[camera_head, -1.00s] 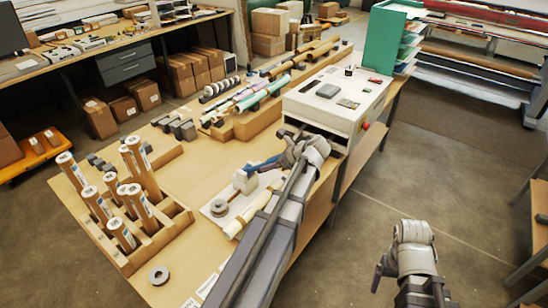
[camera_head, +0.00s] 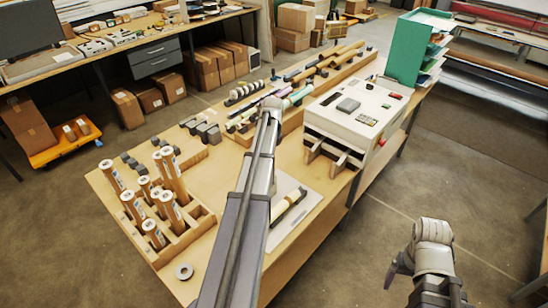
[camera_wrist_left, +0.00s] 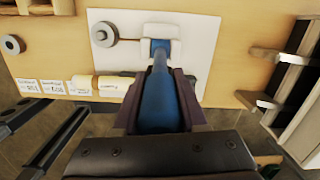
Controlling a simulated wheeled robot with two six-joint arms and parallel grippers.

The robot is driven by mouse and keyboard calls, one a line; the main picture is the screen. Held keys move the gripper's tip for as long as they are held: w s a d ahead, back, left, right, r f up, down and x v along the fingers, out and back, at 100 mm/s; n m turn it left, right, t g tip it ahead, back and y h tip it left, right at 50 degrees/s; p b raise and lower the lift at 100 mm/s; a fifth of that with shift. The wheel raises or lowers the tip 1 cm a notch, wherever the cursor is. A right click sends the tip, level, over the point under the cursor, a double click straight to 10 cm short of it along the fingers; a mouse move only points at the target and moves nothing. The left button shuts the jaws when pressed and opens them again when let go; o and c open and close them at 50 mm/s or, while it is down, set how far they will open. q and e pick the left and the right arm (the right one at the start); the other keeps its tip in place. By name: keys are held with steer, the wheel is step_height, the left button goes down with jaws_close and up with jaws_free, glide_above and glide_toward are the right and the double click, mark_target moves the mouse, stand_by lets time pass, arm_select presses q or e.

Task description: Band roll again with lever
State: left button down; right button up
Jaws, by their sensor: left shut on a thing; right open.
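In the left wrist view my left gripper (camera_wrist_left: 157,100) is shut on a blue lever (camera_wrist_left: 160,75), which rises from a white block (camera_wrist_left: 161,42) on a white board (camera_wrist_left: 198,22). A grey ring-shaped roll (camera_wrist_left: 104,34) sits at the board's left. My right gripper (camera_head: 396,266) is open and empty, low at the right, off the table.
A rack (camera_head: 203,222) of several upright brown rolls stands on the table's left. The white laminator (camera_head: 355,112) is at its right. A loose grey ring (camera_head: 184,271) lies near the front edge. Printed labels (camera_wrist_left: 40,87) lie beside the board. Long rolls fill the back.

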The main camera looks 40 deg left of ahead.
arm_select(q)
steer(key=shift+a+h, duration=0.4)
steer(key=shift+a, duration=0.15)
steer(key=shift+c, duration=2.2)
jaws_free()
steer(key=shift+a, duration=0.1)
steer(key=shift+r, duration=0.1)
step_height(320, 180, up, 8)
steer(key=p, duration=0.8)
steer(key=shift+f, duration=0.2)
